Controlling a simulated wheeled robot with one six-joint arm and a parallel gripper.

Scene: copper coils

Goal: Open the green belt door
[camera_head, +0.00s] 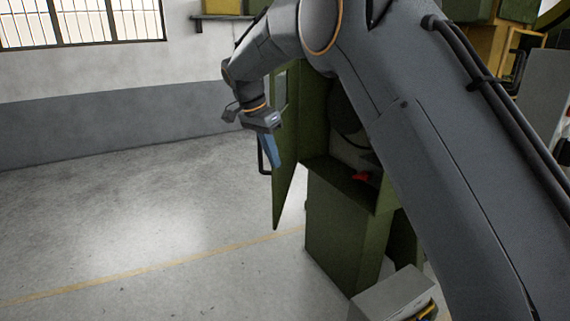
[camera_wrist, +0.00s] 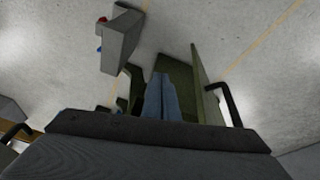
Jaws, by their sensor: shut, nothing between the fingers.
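The green belt door (camera_head: 284,185) stands swung out from the green machine cabinet (camera_head: 342,222), so the inside is exposed. Its black bar handle (camera_head: 262,158) is on the outer face. In the wrist view the door (camera_wrist: 204,80) shows nearly edge-on, with the handle (camera_wrist: 226,95) on its right side. My gripper (camera_head: 274,160) has its blue fingers together and holds nothing. In the wrist view the fingers (camera_wrist: 160,85) are left of the door, on the side away from the handle. I cannot tell whether they touch the door.
A dark round part (camera_head: 345,110) and a small red part (camera_head: 361,177) show inside the cabinet. A grey box (camera_head: 392,296) stands in front of it. A grey box with red and blue buttons (camera_wrist: 121,38) shows in the wrist view. The floor (camera_head: 130,215) to the left is clear.

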